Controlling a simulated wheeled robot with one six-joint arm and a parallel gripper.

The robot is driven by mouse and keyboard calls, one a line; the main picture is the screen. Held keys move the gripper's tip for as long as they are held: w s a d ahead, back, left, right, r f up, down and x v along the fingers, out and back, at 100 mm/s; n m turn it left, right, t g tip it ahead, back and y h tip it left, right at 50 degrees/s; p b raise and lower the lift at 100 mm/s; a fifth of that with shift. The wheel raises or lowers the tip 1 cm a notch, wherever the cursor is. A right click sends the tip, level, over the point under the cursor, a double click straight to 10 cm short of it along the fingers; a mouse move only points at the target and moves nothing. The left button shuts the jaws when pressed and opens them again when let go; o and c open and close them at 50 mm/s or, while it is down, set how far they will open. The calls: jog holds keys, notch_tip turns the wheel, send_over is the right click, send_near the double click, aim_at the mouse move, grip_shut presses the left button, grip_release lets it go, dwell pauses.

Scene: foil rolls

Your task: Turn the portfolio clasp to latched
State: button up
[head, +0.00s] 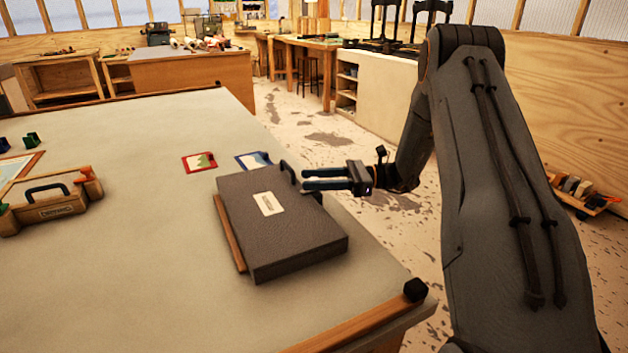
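The portfolio (310,232) is a flat dark grey case with a pale label (268,203). It lies closed on the table, close to the right edge. A small dark upright curved piece (287,171) stands at its far edge; I cannot tell if this is the handle or the clasp. No separate clasp can be made out. My gripper (304,179) comes in from the right, with its fingers pointing left at the portfolio's far right side. The fingers are apart with a gap between them, and nothing shows in it. The fingertips are just right of the curved piece; contact cannot be told.
A wooden strip (229,233) lies along the portfolio's left side. Red (199,162) and blue (253,160) picture cards lie beyond it. A wooden toolbox (52,205) stands at left. The table (150,270) between is clear. A black corner block (415,289) sits at the near right corner.

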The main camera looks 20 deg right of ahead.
jog(key=d, duration=0.2)
jog(key=s+d+b, duration=0.1)
jog(key=d, duration=0.4)
jog(key=shift+s+d, duration=0.2)
jog(key=shift+d, duration=0.1)
